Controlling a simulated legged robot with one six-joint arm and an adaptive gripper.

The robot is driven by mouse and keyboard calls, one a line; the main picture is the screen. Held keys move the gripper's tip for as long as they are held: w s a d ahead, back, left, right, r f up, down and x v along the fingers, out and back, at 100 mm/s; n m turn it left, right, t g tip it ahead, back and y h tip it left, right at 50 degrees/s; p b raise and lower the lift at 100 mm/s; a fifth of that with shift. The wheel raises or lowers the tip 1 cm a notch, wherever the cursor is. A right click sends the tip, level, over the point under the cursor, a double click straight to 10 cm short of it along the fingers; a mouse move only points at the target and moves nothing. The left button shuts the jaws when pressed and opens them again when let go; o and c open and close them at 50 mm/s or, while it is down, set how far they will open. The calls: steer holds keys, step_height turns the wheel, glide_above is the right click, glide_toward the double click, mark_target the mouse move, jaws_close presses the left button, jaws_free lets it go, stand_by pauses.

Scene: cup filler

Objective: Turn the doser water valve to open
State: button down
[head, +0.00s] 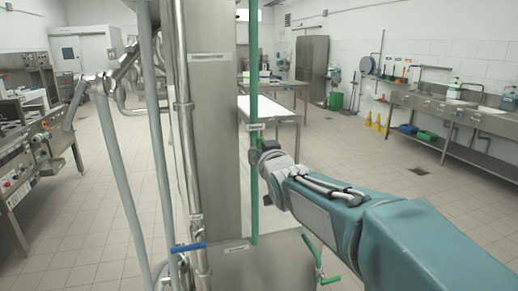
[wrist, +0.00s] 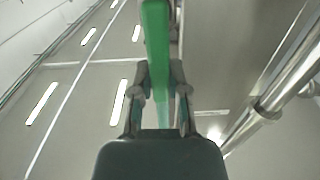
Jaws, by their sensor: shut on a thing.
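A long green upright bar (head: 253,80) runs down the front of the steel column. My gripper (head: 258,152) is at this bar about halfway up, its fingers small and partly hidden. In the wrist view my gripper (wrist: 160,95) has its fingers on either side of a green bar (wrist: 157,40) and is shut on it. I cannot tell whether this bar is a pipe or a valve handle. A blue lever (head: 188,247) sits low on the left piping. A green lever (head: 330,280) sits low at the right. Which one is the doser water valve is unclear.
The steel column (head: 212,120) stands close in front, with metal pipes (head: 185,130) on its left. A steel table (head: 270,110) stands behind it. A sink counter (head: 450,115) is along the right wall.

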steer(key=shift+f, duration=0.45)
steer(key=c, duration=0.6)
jaws_free()
steer(key=shift+a+r, duration=0.15)
steer(key=shift+r, duration=0.1)
steer(key=v, duration=1.1)
steer(key=shift+s, duration=0.4)
steer(key=s+d+f+m+g+h, duration=0.1)
steer(key=s+d+f+g, duration=0.2)
steer(key=s+f, duration=0.3)
steer(key=s+d+f+m+g+h, duration=0.1)
steer(key=s+d+f+g, duration=0.3)
steer(key=s, duration=0.5)
steer(key=s+d+f+m+g+h, duration=0.1)
steer(key=s+d+f+g+h, duration=0.2)
steer(key=s+f, duration=0.5)
steer(key=shift+s+d+f+g, duration=0.15)
steer(key=shift+d+g, duration=0.2)
steer(key=shift+g, duration=0.1)
steer(key=shift+s+d+f+g, duration=0.1)
steer(key=shift+s+d+g, duration=0.05)
steer(key=shift+d+g, duration=0.3)
